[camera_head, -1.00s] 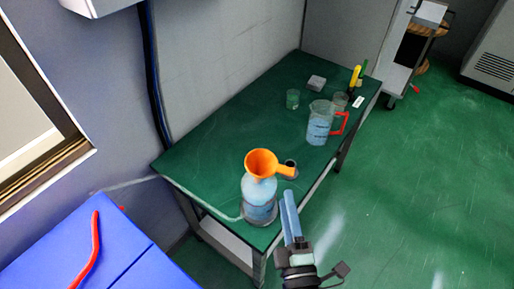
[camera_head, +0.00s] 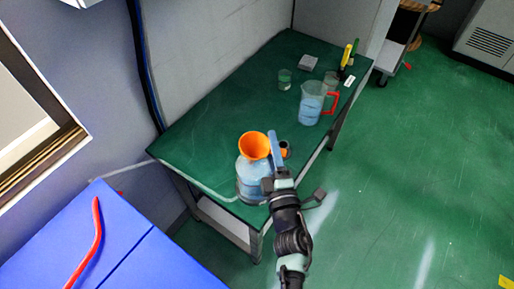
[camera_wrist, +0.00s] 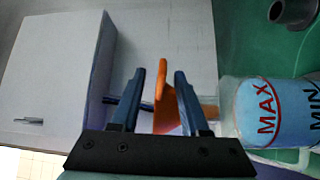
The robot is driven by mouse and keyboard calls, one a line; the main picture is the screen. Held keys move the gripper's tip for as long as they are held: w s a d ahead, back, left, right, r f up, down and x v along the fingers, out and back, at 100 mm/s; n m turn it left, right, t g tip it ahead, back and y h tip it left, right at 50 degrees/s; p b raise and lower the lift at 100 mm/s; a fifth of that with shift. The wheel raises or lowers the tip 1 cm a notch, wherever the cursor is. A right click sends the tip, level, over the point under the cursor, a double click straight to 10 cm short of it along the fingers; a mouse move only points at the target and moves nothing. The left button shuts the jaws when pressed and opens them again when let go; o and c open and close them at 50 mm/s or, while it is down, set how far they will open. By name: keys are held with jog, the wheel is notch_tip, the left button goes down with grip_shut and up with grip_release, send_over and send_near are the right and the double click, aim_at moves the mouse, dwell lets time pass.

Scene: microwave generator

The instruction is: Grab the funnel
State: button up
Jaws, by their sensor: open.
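The orange funnel (camera_head: 253,146) sits in the top of a clear bottle with blue contents (camera_head: 246,182) at the near end of the green table. My gripper (camera_head: 274,140) is at the funnel's right side, over its handle, which it mostly hides in the head view. In the wrist view, my gripper (camera_wrist: 160,75) is open, with its two blue fingers on either side of an orange part of the funnel (camera_wrist: 166,106). Whether the fingers touch it is unclear. The bottle (camera_wrist: 268,112) with MAX and MIN marks lies to the right there.
On the green table (camera_head: 215,125), a blue-filled jug with a red handle (camera_head: 312,105), a small glass (camera_head: 285,80) and a grey block (camera_head: 307,62) stand farther back. A blue surface (camera_head: 130,245) is at lower left.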

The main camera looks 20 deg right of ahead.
jog(key=shift+w+d, duration=0.15)
jog(key=shift+w, duration=0.9)
jog(key=shift+r, duration=0.1)
grip_shut()
